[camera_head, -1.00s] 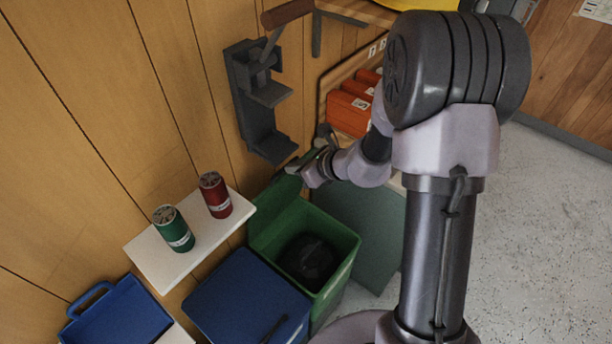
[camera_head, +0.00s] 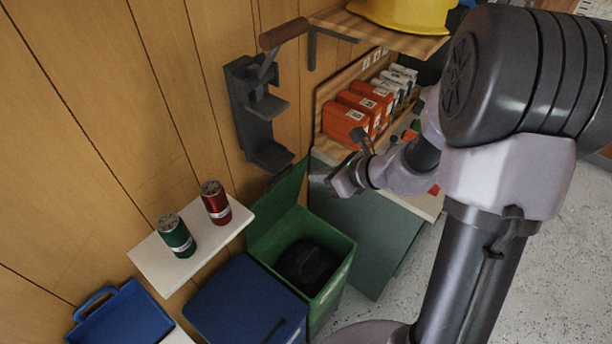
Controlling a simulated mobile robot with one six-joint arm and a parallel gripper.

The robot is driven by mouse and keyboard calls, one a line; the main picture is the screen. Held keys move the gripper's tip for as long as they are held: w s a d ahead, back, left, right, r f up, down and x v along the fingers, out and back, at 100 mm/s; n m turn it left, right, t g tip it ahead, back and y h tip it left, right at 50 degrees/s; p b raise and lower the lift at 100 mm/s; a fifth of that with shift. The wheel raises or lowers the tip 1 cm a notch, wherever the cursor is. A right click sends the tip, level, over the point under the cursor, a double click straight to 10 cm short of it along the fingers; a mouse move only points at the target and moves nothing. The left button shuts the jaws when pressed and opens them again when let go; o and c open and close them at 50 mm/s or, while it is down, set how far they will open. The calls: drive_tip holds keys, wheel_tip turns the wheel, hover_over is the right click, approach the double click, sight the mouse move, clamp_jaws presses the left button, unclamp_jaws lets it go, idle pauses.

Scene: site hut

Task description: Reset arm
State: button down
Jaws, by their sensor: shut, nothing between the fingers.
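My gripper (camera_head: 332,181) is in the middle of the view, at the end of my arm, which comes in from the right. It is shut and empty. It is in the air above and to the right of the open green bin (camera_head: 338,262), in front of the grey-green cabinet (camera_head: 365,235). No object is in contact with it that I can see.
A wall-mounted can crusher (camera_head: 262,115) is left of my gripper. A green can (camera_head: 175,236) and a red can (camera_head: 215,203) stand on a white shelf (camera_head: 150,262). Orange boxes (camera_head: 345,118) stand behind. A blue bin (camera_head: 240,305) and a yellow helmet (camera_head: 405,12) also show.

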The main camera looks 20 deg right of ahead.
drive_tip(key=s+a+r+n+g+b, duration=0.35)
drive_tip(key=s+a+n+b, duration=0.35)
drive_tip(key=s+a+n, duration=0.45)
drive_tip(key=s+d+n+t+h+b, duration=0.1)
drive_tip(key=s+d+n+h+b, duration=0.3)
drive_tip(key=s+n, duration=0.8)
drive_tip(key=shift+s+d+n+b, duration=0.25)
drive_tip(key=shift+d+n+b, duration=0.1)
drive_tip(key=shift+n+b, duration=0.15)
